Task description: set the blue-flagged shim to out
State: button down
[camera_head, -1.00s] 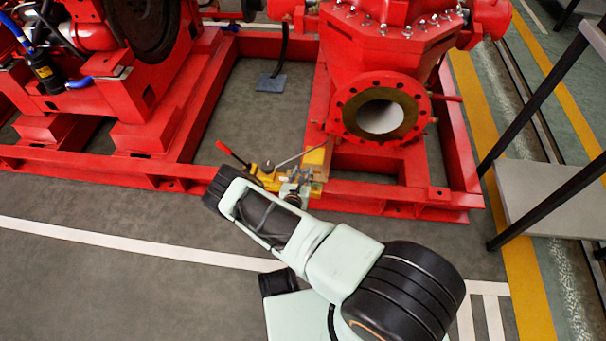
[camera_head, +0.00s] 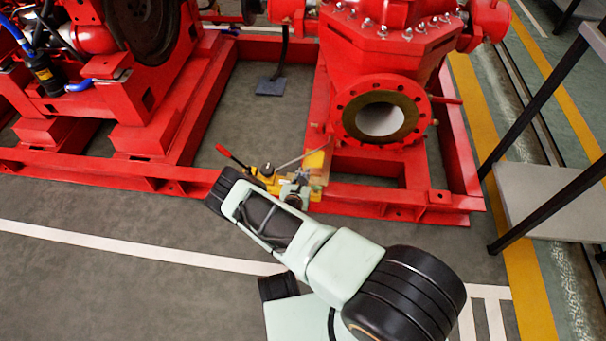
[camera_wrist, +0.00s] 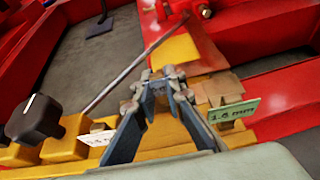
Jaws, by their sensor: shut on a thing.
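My gripper (camera_wrist: 164,76) is in the middle of the wrist view, its two blue-grey fingers drawn together at the tips. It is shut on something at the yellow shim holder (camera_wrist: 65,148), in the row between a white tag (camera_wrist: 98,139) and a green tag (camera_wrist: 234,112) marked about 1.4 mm. I take the held thing for the blue-flagged shim, but the fingers hide it and no blue flag shows clearly. In the head view my wrist covers most of the holder (camera_head: 262,178) in front of the red pump.
A black knob (camera_wrist: 34,120) stands left of my fingers, and a thin metal rod (camera_wrist: 135,65) slants behind them. A red-handled lever (camera_head: 233,157) rises at the holder's left. The red base frame (camera_head: 400,201) and pump flange (camera_head: 382,118) lie close behind. Floor in front is clear.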

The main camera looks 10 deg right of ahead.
jog(key=s, duration=0.1)
jog(key=s+a+p, duration=0.1)
jog(key=s, duration=0.1)
jog(key=shift+s+a+p, duration=0.3)
jog(key=shift+s+p, duration=0.05)
jog(key=shift+s, duration=0.05)
jog(key=c, duration=2)
grip_release()
jog(key=shift+o, duration=0.2)
notch_tip(320, 180, up, 10)
